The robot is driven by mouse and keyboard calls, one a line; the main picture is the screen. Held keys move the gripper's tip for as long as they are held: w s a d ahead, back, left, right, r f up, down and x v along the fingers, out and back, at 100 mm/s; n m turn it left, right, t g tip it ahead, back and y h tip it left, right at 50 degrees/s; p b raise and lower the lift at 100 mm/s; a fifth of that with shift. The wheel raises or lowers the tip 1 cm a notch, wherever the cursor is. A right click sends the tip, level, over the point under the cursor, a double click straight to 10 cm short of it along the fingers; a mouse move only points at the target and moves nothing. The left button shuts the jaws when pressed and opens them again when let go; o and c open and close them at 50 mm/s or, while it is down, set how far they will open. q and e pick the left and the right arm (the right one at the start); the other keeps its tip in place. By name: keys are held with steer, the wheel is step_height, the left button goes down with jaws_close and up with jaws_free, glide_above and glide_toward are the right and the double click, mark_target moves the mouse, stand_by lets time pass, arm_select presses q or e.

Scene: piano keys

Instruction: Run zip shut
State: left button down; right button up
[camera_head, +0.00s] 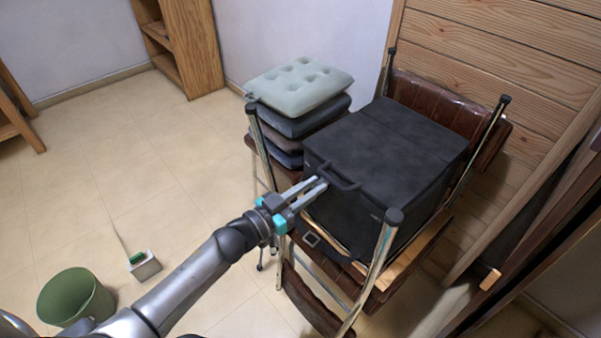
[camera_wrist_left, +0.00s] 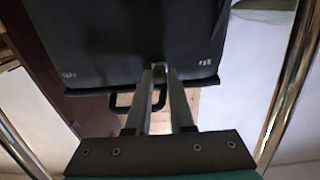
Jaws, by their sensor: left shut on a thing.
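A black fabric case (camera_head: 390,140) with a flat top sits on a brown chair. A dark carry handle (camera_head: 340,181) is on its side facing me; in the left wrist view the handle (camera_wrist_left: 122,108) passes beside the fingers. My left gripper (camera_head: 321,185) reaches in from the left, its fingertips at the case's near upper edge by the handle. In the left wrist view the fingertips (camera_wrist_left: 160,72) are close together on a small grey piece at the edge, which looks like the zip pull; it is mostly hidden between them. My right gripper is not in view.
The chair's metal posts (camera_head: 377,255) rise close around the case. A stack of cushions (camera_head: 300,84) stands behind left. A wooden wall (camera_head: 500,50) is behind. A green bin (camera_head: 75,298) and a small white box (camera_head: 145,266) are on the open floor at left.

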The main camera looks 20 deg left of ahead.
arm_select(q)
steer(key=s+d+p, duration=0.1)
steer(key=s+d, duration=0.1)
steer(key=d, duration=0.1)
steer(key=s+d+p, duration=0.1)
steer(key=s+d, duration=0.1)
steer(key=d, duration=0.2)
steer(key=s+d+p, duration=0.1)
steer(key=s+d, duration=0.1)
steer(key=d, duration=0.2)
steer(key=shift+s+d, duration=0.1)
steer(key=shift+s, duration=0.15)
steer(key=shift+s+d, duration=0.3)
steer(key=shift+d, duration=0.2)
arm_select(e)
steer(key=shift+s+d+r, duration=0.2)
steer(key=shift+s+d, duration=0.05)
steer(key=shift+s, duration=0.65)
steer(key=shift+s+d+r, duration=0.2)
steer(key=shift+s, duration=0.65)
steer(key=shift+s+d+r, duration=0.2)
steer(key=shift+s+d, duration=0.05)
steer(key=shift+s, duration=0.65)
